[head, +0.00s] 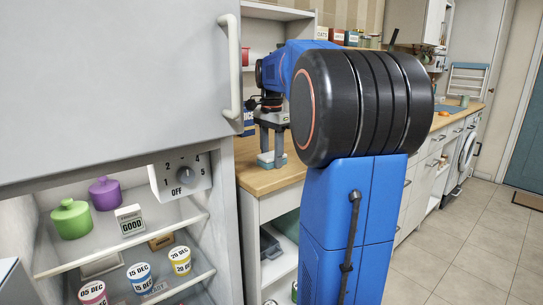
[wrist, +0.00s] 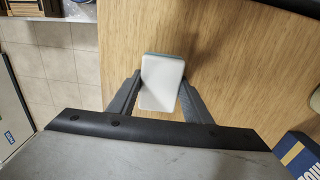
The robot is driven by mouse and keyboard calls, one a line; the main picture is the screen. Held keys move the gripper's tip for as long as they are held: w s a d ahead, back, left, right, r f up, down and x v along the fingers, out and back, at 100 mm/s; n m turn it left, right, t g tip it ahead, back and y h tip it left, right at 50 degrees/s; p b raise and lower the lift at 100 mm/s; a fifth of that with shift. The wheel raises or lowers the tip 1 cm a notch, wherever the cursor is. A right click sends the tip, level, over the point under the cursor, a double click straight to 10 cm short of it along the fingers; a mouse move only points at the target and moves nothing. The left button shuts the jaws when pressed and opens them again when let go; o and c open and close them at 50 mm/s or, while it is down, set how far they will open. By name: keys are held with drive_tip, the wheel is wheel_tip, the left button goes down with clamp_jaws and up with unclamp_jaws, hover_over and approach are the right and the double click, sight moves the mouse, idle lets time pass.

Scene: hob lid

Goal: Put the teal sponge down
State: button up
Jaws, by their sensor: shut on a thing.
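The sponge (wrist: 163,82), mostly white with a teal edge, is between the two fingers of my gripper (wrist: 160,92) in the wrist view. The fingers are shut on its sides. In the head view the sponge (head: 266,160) shows small and pale teal at the fingertips of my gripper (head: 272,154), which points down over the wooden worktop (head: 262,183). The sponge is at or just above the wood; I cannot tell if it touches. My blue and black arm hides much of the worktop to the right.
A dark blue box (wrist: 300,154) stands on the worktop at the lower right of the wrist view. Bare wood (wrist: 225,75) lies around the sponge. An open fridge (head: 130,200) with cups and jars fills the left of the head view.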

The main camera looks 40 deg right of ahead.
sight(272, 155)
drive_tip(key=shift+f, duration=0.2)
drive_tip(key=o, duration=1.1)
drive_tip(key=shift+o, duration=0.4)
drive_tip(key=shift+f, duration=0.2)
wheel_tip(272, 155, up, 13)
drive_tip(key=shift+s, duration=0.1)
